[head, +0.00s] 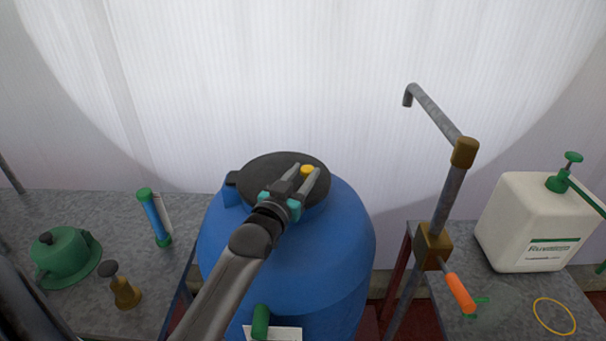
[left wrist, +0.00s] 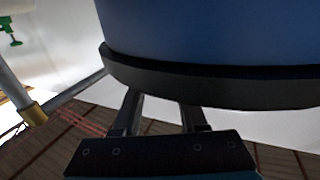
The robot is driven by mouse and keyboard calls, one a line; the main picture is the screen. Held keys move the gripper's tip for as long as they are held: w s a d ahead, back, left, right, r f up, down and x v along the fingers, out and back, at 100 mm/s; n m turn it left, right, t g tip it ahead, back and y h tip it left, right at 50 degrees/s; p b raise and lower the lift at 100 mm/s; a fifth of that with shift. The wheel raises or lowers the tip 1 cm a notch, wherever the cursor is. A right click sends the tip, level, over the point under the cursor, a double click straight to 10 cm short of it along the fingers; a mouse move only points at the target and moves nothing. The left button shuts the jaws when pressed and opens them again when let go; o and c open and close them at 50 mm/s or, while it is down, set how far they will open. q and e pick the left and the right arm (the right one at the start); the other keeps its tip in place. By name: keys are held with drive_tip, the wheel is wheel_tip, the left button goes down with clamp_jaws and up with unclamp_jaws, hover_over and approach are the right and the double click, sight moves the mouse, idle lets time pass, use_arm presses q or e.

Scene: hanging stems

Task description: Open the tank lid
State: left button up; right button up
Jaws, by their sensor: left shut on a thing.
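The blue tank (head: 335,250) stands in the middle of the head view. Its round black lid (head: 270,166) lies on top, with a dark block at its left edge. A yellow knob (head: 307,170) shows at the lid's right side. My left gripper (head: 301,174) reaches over the tank from below, its two fingers on either side of the knob and shut on it. In the left wrist view the fingers (left wrist: 160,108) run up to the black lid rim (left wrist: 220,84), with the blue tank beyond; the fingertips and knob are hidden there. My right gripper is not in view.
A grey pipe with a brass valve (head: 433,246) and orange handle (head: 460,293) stands right of the tank. A white sprayer (head: 527,222) and yellow ring (head: 554,316) are on the right table. The left table holds a green pot (head: 66,257), a brass piece (head: 125,292) and a blue-green tube (head: 155,217).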

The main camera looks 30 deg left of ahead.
use_arm(q)
clamp_jaws()
idle(0.8)
